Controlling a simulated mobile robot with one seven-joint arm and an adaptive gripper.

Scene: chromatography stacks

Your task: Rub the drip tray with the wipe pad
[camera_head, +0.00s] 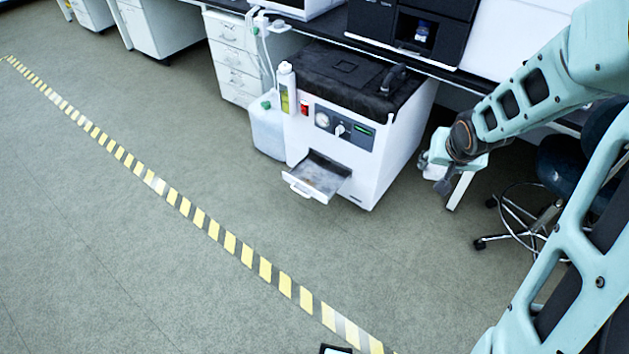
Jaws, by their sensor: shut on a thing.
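The drip tray (320,174) is a shallow grey metal tray with a white front. It sticks out, open, from the low front of a white floor-standing unit (385,165).
A plastic jug (268,125) stands left of the unit. A bottle (287,88) is at its upper left corner. A dark stool (530,210) stands behind my arm at right. The bench runs behind. The floor in front is clear, crossed by yellow-black tape (200,218).

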